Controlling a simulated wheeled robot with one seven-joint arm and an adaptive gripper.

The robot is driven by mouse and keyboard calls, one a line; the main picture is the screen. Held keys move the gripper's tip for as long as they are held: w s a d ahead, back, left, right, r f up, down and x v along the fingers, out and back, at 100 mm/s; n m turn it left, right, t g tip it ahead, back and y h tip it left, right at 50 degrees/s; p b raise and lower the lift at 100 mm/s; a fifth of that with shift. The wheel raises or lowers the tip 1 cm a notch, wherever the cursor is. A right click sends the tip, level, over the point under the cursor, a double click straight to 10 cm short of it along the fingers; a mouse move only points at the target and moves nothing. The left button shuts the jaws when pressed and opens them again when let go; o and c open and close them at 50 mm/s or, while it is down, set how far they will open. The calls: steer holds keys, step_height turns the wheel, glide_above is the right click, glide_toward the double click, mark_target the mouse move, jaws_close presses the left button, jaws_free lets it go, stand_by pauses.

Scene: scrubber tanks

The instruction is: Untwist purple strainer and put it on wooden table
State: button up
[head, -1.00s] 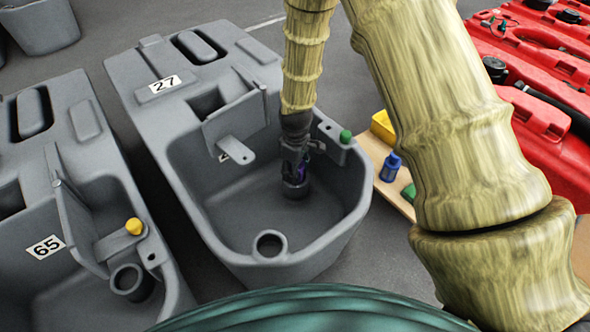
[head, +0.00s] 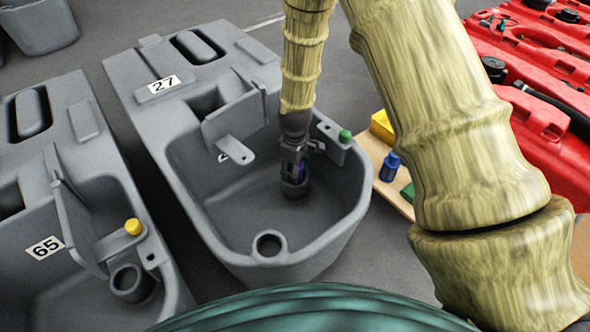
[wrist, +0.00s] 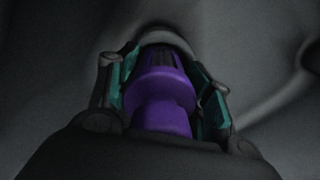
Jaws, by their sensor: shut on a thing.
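The purple strainer (wrist: 163,95) shows in the wrist view between the two fingers of my gripper (wrist: 165,85). The gripper is shut on it. The strainer's dark far end sits at a grey round rim (wrist: 167,40) in the tank; whether it is fully inside the rim is hard to tell. In the head view my gripper (head: 294,172) points down inside the grey tank numbered 27 (head: 205,225), and little of the strainer shows there. The wooden table (head: 400,204) is right of the tank, partly hidden behind my arm.
On the wooden table are a blue bottle-like piece (head: 390,167), a yellow block (head: 382,126) and a green piece (head: 408,192). A green knob (head: 345,136) sits on the tank's rim. Tank 65 (head: 85,150) stands left, red tanks (head: 545,70) right. The tank's walls surround my gripper.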

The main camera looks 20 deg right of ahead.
steer(key=shift+a+r+p, duration=0.1)
steer(key=shift+a+p, duration=0.1)
steer(key=shift+p, duration=0.15)
steer(key=shift+d+n+p, duration=0.1)
steer(key=shift+n+p, duration=1.4)
steer(key=shift+s+n+p, duration=0.1)
steer(key=shift+n+p, duration=0.4)
steer(key=shift+p, duration=0.15)
steer(key=shift+n+p, duration=1)
steer(key=shift+p, duration=0.05)
steer(key=shift+n+p, duration=1.1)
steer(key=shift+p, duration=0.15)
